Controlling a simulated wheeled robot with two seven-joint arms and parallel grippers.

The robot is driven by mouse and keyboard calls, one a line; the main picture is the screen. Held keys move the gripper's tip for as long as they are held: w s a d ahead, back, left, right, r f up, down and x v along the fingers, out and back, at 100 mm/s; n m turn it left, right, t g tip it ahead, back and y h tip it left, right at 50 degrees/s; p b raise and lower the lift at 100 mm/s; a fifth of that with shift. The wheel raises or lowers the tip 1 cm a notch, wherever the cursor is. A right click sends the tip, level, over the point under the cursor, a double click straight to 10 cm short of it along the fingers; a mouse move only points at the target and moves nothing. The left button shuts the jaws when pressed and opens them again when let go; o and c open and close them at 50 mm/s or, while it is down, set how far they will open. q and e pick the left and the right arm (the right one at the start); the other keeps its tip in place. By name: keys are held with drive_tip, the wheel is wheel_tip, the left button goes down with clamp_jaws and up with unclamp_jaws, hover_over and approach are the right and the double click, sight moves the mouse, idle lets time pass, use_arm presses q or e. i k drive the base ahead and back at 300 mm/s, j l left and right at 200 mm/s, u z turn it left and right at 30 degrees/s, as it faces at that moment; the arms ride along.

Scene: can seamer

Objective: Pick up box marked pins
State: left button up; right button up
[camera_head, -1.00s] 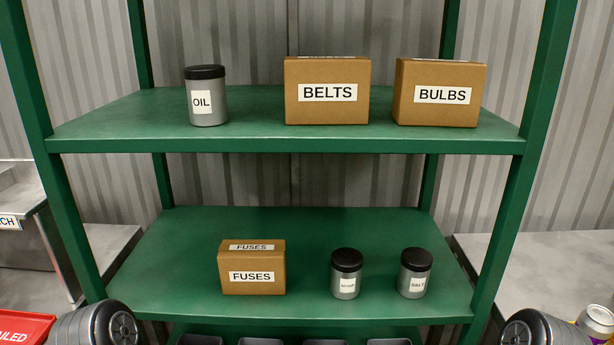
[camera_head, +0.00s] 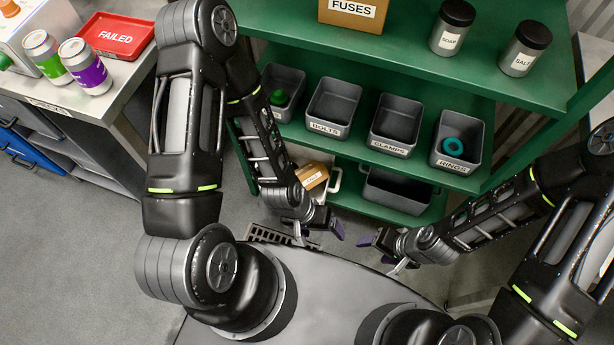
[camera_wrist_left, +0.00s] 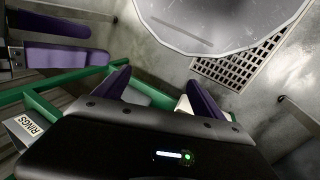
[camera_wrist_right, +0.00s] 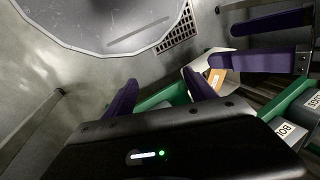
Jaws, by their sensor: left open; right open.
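No box with a readable PINS label shows. A small cardboard box (camera_head: 312,177) sits low at the left of the bottom shelf, in or against a white bin (camera_head: 334,181); its label is too small to read and my left arm partly hides it. An orange-brown patch, likely this box (camera_wrist_right: 216,80), shows in the right wrist view. My left gripper (camera_head: 322,233) is open and empty, in front of the rack and below the box. My right gripper (camera_head: 384,250) is open and empty, to its right. Their purple fingers face each other across a gap.
The green rack (camera_head: 450,85) holds a FUSES box (camera_head: 352,12), soap and salt jars, and grey bins below, including BOLTS (camera_head: 331,110), CLAMPS and RINGS. A dark bin (camera_head: 397,190) is on the bottom shelf. A bench with cans and a FAILED tray (camera_head: 115,36) stands left.

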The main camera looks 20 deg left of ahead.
sight(313, 173)
drive_tip(key=z, duration=1.8)
drive_tip(key=k+j, duration=0.35)
drive_tip(key=k, duration=0.2)
drive_tip(key=k+j, duration=0.4)
drive_tip(key=k, duration=0.15)
